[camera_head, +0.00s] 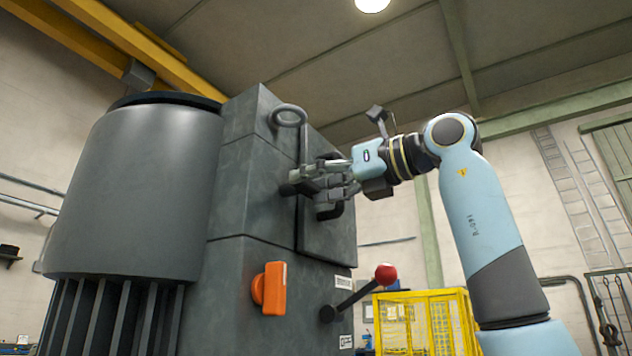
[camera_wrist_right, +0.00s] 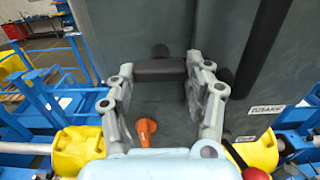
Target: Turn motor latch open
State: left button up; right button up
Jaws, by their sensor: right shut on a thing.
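A dark latch handle (camera_head: 289,189) sits on the front of the tall grey housing (camera_head: 240,200). My right gripper (camera_head: 310,183) is at this handle, its fingers closed on it from the right. In the right wrist view the handle shows as a dark bar (camera_wrist_right: 160,70) between the two fingertips (camera_wrist_right: 160,78). The fingers hide part of it in the head view. The handle lies roughly level across the wrist view. My left gripper is in neither view.
Below are an orange handle (camera_head: 273,288) and a lever with a red knob (camera_head: 386,274). The large grey motor (camera_head: 140,190) fills the left. A yellow cage (camera_head: 425,318) stands behind at right.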

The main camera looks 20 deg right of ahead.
jog(key=shift+n, duration=0.3)
jog(key=n+b, duration=0.1)
jog(key=n, duration=0.2)
jog(key=shift+n, duration=0.4)
jog(key=n+b, duration=0.1)
jog(key=n, duration=0.8)
jog(key=shift+b, duration=0.35)
jog(key=shift+n, duration=2.2)
jog(key=shift+b, duration=0.3)
jog(key=o, duration=1.2)
